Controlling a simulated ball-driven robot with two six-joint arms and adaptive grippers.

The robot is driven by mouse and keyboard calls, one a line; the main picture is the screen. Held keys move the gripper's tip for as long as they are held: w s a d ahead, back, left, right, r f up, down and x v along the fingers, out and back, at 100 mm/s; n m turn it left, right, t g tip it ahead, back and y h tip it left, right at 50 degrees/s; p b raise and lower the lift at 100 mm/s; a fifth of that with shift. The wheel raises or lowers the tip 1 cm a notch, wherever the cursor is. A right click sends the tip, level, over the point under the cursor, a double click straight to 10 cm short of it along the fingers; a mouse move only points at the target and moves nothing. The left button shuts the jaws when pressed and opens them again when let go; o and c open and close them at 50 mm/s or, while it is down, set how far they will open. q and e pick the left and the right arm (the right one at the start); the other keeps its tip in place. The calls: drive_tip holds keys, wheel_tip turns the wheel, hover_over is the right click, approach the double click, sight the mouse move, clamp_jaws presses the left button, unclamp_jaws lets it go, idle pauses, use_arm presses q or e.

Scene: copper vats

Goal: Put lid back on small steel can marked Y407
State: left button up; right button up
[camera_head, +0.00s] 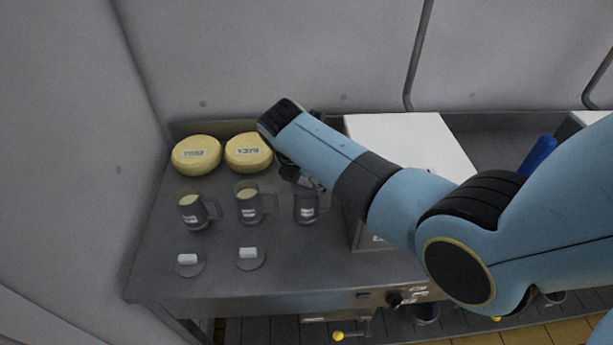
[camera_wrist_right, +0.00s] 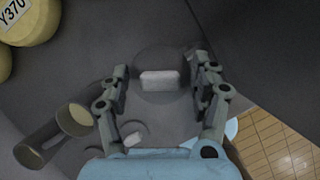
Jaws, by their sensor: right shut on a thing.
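A grey round lid with a white block-shaped knob (camera_wrist_right: 161,82) sits between the fingers of my right gripper (camera_wrist_right: 160,65), which is shut on it. In the head view the right gripper (camera_head: 292,170) is mostly hidden behind my blue forearm, just above and behind the rightmost steel can (camera_head: 305,213). Two more steel cans with handles and pale contents, the left can (camera_head: 193,212) and the middle can (camera_head: 248,204), stand upright beside it. Their labels are too small to read, so I cannot tell which is Y407. My left gripper is out of view.
Two lids, a left one (camera_head: 188,265) and a right one (camera_head: 249,258), lie near the table's front edge. Two yellow wheels (camera_head: 197,155) (camera_head: 248,152) stand at the back left. A white-topped box (camera_head: 410,140) stands right of the cans. Bare table lies between cans and lids.

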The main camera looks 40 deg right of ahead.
drive_tip(key=shift+p, duration=0.35)
idle(0.3)
drive_tip(key=o, duration=1.2)
drive_tip(key=shift+o, duration=0.5)
drive_tip(key=shift+o, duration=0.7)
drive_tip(key=shift+r+p, duration=0.4)
drive_tip(key=shift+r, duration=3.1)
